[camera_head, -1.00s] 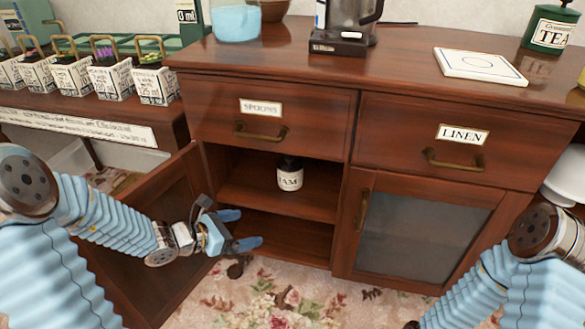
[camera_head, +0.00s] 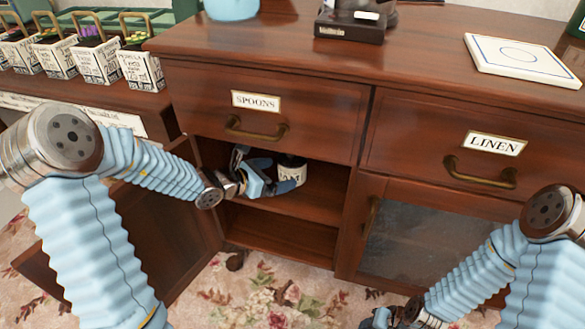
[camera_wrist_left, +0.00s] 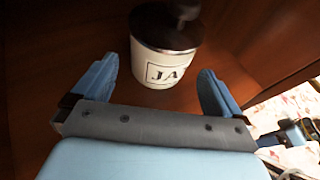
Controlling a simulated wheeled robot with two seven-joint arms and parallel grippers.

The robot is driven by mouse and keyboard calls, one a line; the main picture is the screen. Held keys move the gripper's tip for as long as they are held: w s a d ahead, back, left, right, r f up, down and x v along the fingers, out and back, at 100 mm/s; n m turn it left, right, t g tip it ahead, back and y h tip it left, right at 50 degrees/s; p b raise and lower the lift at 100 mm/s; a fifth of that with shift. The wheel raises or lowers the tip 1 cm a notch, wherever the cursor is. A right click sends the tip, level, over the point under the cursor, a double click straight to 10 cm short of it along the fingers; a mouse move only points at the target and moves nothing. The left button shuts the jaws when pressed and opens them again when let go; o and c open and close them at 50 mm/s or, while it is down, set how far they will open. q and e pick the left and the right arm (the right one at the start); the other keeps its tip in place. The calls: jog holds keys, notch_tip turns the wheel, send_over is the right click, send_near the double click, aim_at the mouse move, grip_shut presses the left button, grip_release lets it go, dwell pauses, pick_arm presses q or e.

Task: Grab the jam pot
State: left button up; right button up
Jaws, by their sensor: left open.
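The jam pot (camera_head: 292,172), white with a dark lid and a black-lettered label, stands upright on the upper shelf of the open left cabinet. In the left wrist view the jam pot (camera_wrist_left: 165,66) shows between the two blue fingertips, with a gap on each side. My left gripper (camera_head: 272,171) is open and inside the cabinet at the pot. One finger hides part of the pot's lower front in the head view. In the left wrist view my left gripper (camera_wrist_left: 158,78) holds nothing. My right gripper (camera_head: 393,318) is low at the bottom edge, partly cut off.
The open cabinet door (camera_head: 165,225) stands to the left under my left arm. The spoons drawer (camera_head: 200,105) is shut above the shelf. The glass door (camera_head: 420,245) on the right is shut. A lower shelf (camera_head: 280,235) is empty.

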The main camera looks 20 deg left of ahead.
aim_at(292, 163)
pick_arm(q)
jog(key=x, duration=0.3)
jog(key=r+x, duration=0.1)
jog(key=x, duration=0.1)
jog(key=shift+w+d+f, duration=0.15)
jog(key=shift+w+d, duration=0.2)
jog(key=shift+w, duration=0.1)
jog(key=c, duration=1.2)
jog(key=shift+o, duration=0.2)
jog(key=shift+r+p, duration=0.45)
jog(key=shift+r, duration=0.25)
jog(key=shift+r, duration=0.15)
